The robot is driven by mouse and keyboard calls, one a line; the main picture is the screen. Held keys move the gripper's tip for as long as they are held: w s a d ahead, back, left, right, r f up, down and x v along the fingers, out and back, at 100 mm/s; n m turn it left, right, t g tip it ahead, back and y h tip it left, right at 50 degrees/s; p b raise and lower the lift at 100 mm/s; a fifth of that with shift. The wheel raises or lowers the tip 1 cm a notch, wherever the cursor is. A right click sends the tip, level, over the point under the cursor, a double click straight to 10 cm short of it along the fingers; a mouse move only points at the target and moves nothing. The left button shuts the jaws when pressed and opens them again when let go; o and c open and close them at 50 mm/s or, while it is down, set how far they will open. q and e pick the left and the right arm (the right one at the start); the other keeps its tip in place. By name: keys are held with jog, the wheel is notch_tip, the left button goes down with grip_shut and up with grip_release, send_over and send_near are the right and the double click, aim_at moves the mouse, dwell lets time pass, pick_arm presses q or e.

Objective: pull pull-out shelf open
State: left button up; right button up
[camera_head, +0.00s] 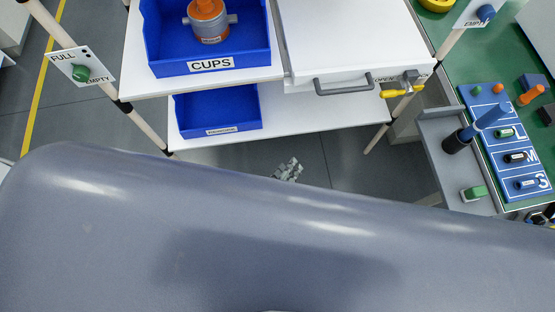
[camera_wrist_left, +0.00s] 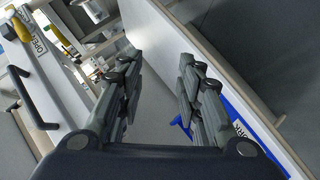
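The white pull-out shelf (camera_head: 340,38) sits in the rack at upper middle right of the head view, with a dark bar handle (camera_head: 345,86) on its front. The handle (camera_wrist_left: 33,97) also shows at the left of the left wrist view. A yellow latch (camera_head: 402,92) is by the handle's right end, near an "OPEN" label. My left gripper (camera_head: 287,170) shows small, below and in front of the rack's lower board. In the wrist view my left gripper (camera_wrist_left: 158,66) has its fingers apart with nothing between them; the handle is outside, to their left. My right gripper is not seen.
A blue CUPS bin (camera_head: 213,68) holds an orange and grey part (camera_head: 208,20), left of the shelf. A lower blue bin (camera_head: 218,110) sits beneath. A green-topped bench (camera_head: 490,60) with a blue tool board (camera_head: 505,150) stands right. Grey floor is open before the rack.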

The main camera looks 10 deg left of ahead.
pick_arm(q)
jog(key=shift+s+a+f+m, duration=0.2)
jog(key=shift+s+a+f, duration=0.15)
jog(key=shift+f, duration=0.1)
jog(key=shift+s+a+f+m, duration=0.2)
jog(key=shift+a+f, duration=0.1)
jog(key=shift+f, duration=0.15)
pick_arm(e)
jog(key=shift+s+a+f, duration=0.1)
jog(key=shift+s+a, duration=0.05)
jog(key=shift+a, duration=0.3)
